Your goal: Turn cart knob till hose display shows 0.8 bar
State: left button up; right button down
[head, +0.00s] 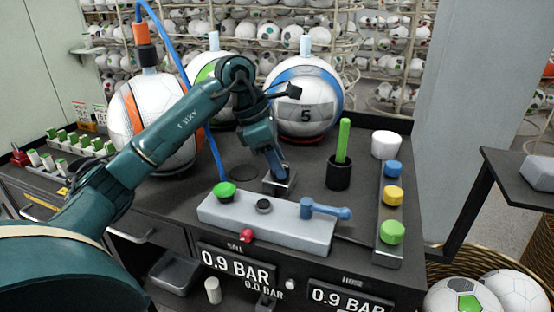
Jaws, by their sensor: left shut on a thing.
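My left gripper (279,174) reaches down to a small square metal base (270,185) on the dark cart top, behind the grey control bar. It is shut on what seems to be the cart knob, which the fingers mostly hide. The hose display (347,297), at the cart's front right, reads 0.9 BAR; its lower part is cut off by the frame. Another display (236,262) to its left reads 0.9 BAR, with a smaller 0.0 BAR beside it. My right gripper is not in view.
The grey control bar (250,215) carries a green button, a black knob, a red knob and a blue lever (325,209). A black cup (339,174) with a green stick and a panel of coloured buttons (390,245) stand right. Several balls (306,98) stand behind; a blue hose (181,62) hangs left.

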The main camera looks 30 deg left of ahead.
pick_arm(q)
jog(key=shift+n, duration=0.3)
jog(key=shift+d+n+t+y, duration=0.1)
jog(key=shift+n+t+y, duration=0.3)
jog(key=shift+n, duration=0.85)
jog(key=shift+n+t+y, duration=0.3)
jog(key=shift+n+y, duration=0.2)
jog(key=shift+n, duration=0.75)
jog(key=o, duration=1)
jog(key=shift+s+r, duration=0.1)
jog(key=shift+r, duration=0.05)
jog(key=v, duration=1.3)
jog(key=shift+s, duration=0.1)
